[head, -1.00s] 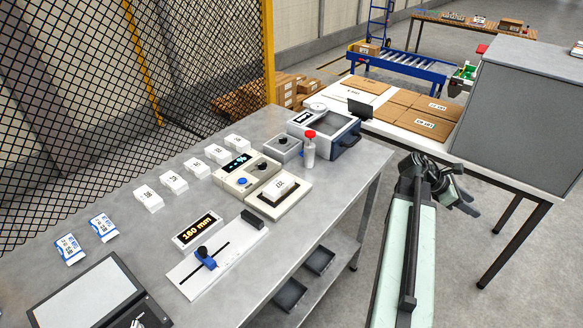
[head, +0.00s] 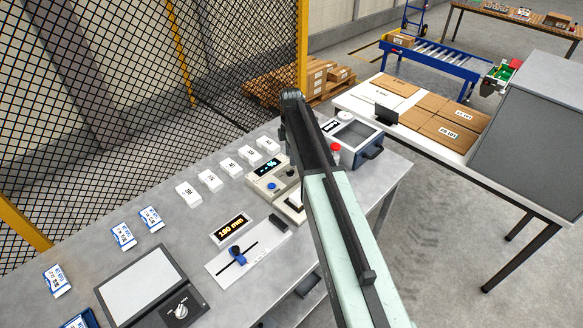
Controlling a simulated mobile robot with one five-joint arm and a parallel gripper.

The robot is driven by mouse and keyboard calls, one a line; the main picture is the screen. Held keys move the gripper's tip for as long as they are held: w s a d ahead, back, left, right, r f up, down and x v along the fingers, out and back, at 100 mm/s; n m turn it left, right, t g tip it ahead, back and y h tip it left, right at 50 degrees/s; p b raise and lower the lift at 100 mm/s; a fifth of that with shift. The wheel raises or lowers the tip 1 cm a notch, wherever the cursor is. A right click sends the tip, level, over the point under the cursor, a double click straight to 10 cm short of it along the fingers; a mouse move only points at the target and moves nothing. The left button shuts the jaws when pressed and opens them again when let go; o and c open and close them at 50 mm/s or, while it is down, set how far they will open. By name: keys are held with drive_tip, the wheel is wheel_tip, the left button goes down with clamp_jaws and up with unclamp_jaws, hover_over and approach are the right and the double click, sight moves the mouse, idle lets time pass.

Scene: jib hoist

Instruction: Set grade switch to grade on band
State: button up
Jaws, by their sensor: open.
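Two knobs show, and I cannot tell by label which is the grade switch. A pale rotary knob (head: 181,311) sits on a dark panel beside a grey plate at the lower left. A black knob (head: 290,172) sits on a beige box (head: 263,182) with a lit display and a blue button (head: 272,186). Small blue-and-white packs (head: 123,236) with printed bands lie on the table; their print is too small to read. My arm reaches across the table's right part, above the beige box's right side.
A "180 mm" display (head: 231,229) and a slider with a blue knob (head: 237,255) lie in front. Mesh fencing runs behind.

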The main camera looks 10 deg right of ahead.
sight(291, 168)
wheel_tip(291, 168, down, 8)
drive_tip(key=b, duration=0.7)
drive_tip(key=shift+r, duration=0.35)
clamp_jaws()
